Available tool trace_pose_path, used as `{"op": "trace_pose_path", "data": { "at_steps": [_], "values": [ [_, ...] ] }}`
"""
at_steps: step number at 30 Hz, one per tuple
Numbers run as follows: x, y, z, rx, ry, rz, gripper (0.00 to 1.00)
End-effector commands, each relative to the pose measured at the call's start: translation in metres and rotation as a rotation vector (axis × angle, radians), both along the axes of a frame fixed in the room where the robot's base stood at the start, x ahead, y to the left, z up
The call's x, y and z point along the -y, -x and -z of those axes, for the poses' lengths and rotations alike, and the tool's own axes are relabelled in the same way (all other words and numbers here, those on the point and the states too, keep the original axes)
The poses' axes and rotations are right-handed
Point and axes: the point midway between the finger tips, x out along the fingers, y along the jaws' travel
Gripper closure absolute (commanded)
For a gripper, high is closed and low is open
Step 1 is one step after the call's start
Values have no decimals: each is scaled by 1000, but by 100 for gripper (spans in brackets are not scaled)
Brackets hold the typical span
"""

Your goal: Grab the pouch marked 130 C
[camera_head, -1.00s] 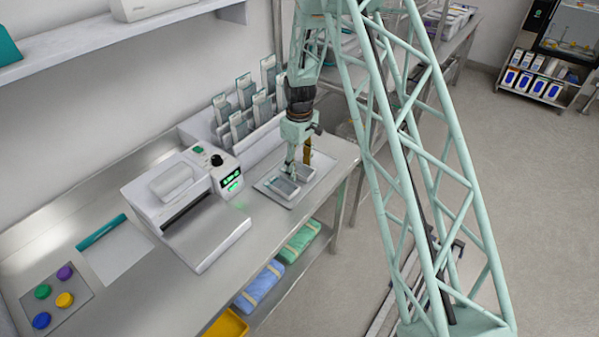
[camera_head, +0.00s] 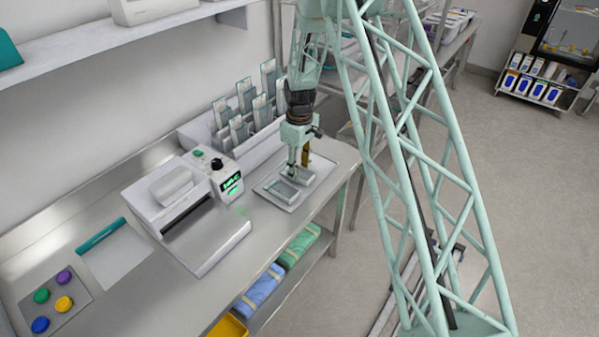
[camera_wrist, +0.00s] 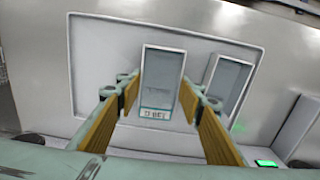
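Two pale pouches lie on a shallow tray (camera_head: 291,208) at the bench's right end. In the wrist view, one pouch (camera_wrist: 162,75) lies between my fingers, with a label at its near end too blurred to read surely. The second pouch (camera_wrist: 228,85) lies to its right, outside the right finger, and its label is hidden or unreadable. I cannot tell which is marked 130 C. My gripper (camera_wrist: 158,95) points down over the tray, open, with a tan-padded finger on each side of the first pouch. It also shows in the head view (camera_head: 299,166).
A white sealing machine (camera_head: 205,235) with a green display stands left of the tray. A rack of upright pouches (camera_head: 240,115) stands behind. A mat with coloured discs (camera_head: 55,300) is at far left. The bench front edge is close to the tray.

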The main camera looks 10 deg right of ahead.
Motion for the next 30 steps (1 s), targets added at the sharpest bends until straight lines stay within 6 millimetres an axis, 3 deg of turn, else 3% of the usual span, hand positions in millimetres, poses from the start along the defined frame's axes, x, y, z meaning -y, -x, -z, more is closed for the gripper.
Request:
{"op": "trace_pose_path", "data": {
  "at_steps": [17, 26, 30],
  "values": [
    [0, 0, -33, 1, 0, 0, 70],
    [-2, 29, -36, -1, 1, 0, 70],
    [-3, 52, -37, -1, 0, 0, 70]
  ]
}}
